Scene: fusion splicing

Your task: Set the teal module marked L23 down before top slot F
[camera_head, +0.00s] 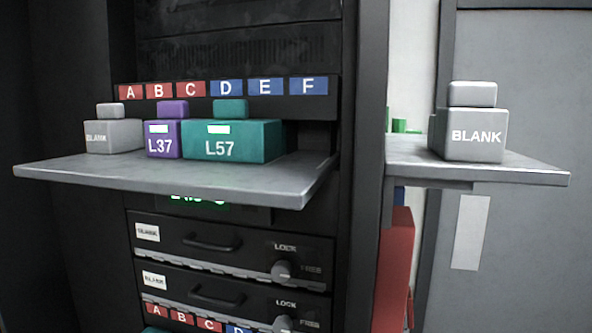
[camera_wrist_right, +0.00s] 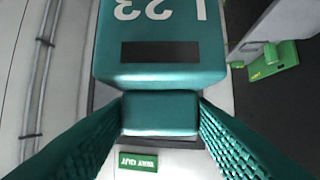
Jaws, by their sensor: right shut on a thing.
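The teal module marked L23 (camera_wrist_right: 160,45) fills the top middle of the right wrist view, its lettering upside down. My right gripper (camera_wrist_right: 160,113) is shut on the module's small teal knob, one ridged finger on each side. Neither gripper shows in the head view. There, the label F (camera_head: 308,86) is the rightmost of the top row of slot labels. The shelf (camera_head: 100,172) in front of that row is bare at its right end, below F.
On the shelf stand a grey BLANK module (camera_head: 112,137), a purple L37 module (camera_head: 163,140) and a teal L57 module (camera_head: 232,142), left to right. Another BLANK module (camera_head: 475,135) stands on a side shelf (camera_head: 535,172). Green blocks (camera_wrist_right: 272,62) show in the right wrist view.

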